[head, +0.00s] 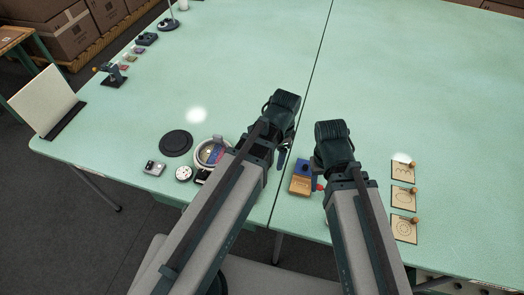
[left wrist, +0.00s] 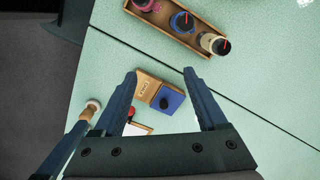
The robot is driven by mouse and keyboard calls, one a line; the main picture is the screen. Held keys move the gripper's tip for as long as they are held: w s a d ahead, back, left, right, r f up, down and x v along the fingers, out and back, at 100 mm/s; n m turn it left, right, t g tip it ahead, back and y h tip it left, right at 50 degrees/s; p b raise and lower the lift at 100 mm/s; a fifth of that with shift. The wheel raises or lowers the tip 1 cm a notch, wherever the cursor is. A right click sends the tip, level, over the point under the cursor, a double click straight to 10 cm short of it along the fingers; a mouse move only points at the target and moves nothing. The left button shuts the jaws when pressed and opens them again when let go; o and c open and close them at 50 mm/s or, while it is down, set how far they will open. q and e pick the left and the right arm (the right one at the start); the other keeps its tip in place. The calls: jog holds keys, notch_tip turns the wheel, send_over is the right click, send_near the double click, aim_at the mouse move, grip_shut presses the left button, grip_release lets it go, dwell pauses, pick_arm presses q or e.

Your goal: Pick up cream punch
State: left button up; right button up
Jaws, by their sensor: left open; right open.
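The cream punch (left wrist: 214,43) has a pale body and a dark top with a red mark. It stands at the right end of a wooden rack (left wrist: 172,32) in the left wrist view, beyond a blue punch (left wrist: 183,22). In the head view the rack is hidden, apparently behind my left arm. My left gripper (head: 281,150) is open and empty above the table. Its spread fingers (left wrist: 160,78) show in the left wrist view, with the rack ahead of them. My right gripper (head: 321,172) is to the right; its fingers are mostly hidden.
A wooden block (head: 300,186) and blue pad (head: 304,167) lie between my arms. A white ring-shaped dish (head: 209,152) and black disc (head: 176,143) are left. Several square wooden plates (head: 403,198) lie right. The table's far middle is clear.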

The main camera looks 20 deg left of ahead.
pick_arm(q)
jog(key=w+a+r+m+p, duration=0.5)
jog(key=w+a+r+m, duration=0.1)
jog(key=w+a+m, duration=0.1)
jog(key=w+m, duration=0.1)
jog(key=m, duration=0.1)
jog(key=shift+r+m+h, duration=0.15)
jog(key=shift+m+h, duration=0.25)
notch_tip(320, 180, down, 9)
jog(key=b, duration=0.8)
jog(key=shift+r, duration=0.1)
jog(key=f+b, duration=0.1)
jog(key=b, duration=0.1)
jog(key=f+b, duration=0.1)
jog(key=f, duration=0.1)
jog(key=f+b, duration=0.2)
jog(key=shift+s+f+b, duration=0.1)
jog(key=shift+s+b, duration=0.15)
jog(key=shift+b, duration=0.05)
